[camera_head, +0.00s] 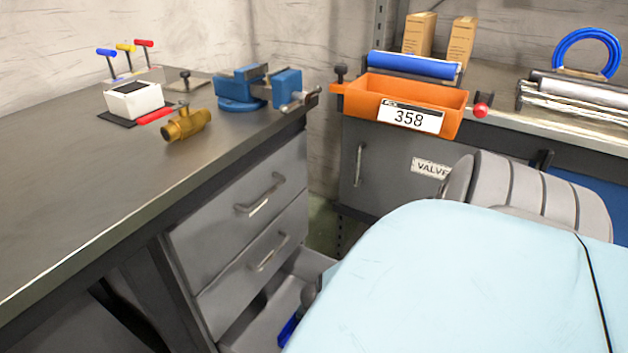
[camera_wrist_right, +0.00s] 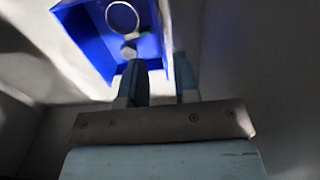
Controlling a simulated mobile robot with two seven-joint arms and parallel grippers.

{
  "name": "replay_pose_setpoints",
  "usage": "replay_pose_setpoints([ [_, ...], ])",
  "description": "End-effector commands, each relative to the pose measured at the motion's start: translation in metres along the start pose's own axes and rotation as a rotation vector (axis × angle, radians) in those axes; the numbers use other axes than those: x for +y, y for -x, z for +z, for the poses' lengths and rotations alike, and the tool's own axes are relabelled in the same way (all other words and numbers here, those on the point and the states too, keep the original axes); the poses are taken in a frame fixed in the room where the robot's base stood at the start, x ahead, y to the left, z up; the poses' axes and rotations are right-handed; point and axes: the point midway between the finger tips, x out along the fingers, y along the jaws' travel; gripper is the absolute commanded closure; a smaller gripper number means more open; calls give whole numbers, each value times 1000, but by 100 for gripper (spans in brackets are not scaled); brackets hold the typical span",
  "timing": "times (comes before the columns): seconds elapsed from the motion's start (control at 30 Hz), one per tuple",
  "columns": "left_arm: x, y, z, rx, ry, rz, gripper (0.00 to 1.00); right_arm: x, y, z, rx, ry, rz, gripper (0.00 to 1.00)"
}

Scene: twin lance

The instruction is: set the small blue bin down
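The small blue bin (camera_wrist_right: 85,38) fills the upper part of the right wrist view, with a pale ring-shaped thing and a small whitish piece inside it. My right gripper (camera_wrist_right: 161,75) reaches to its near side. Its two fingers stand apart, with a gap between them, close to the bin's wall; whether they touch it is unclear. In the head view a bit of blue (camera_head: 288,330), likely the bin, shows low in the open drawer (camera_head: 262,325), partly hidden by my light blue arm. My left gripper is in no view.
The drawer stands open below two shut drawers (camera_head: 250,225) of the left bench. On that bench are a blue vise (camera_head: 240,90), a brass valve (camera_head: 187,124) and a white box (camera_head: 134,100). An orange bin marked 358 (camera_head: 365,88) sits on the back bench.

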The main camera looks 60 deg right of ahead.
Motion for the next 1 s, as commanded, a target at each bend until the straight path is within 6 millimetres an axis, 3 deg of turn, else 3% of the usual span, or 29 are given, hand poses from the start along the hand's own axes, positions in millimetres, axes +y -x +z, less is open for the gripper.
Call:
replay_pose_setpoints([
  [0.03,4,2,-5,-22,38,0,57,-1,18,0,1,1,0,72],
  [0.1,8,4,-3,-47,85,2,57,-1,30,0,1,0,0,72],
  [0.3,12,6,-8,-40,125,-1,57,0,50,0,0,0,1,72],
  [1.0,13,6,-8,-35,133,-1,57,0,53,-1,1,0,0,72],
])
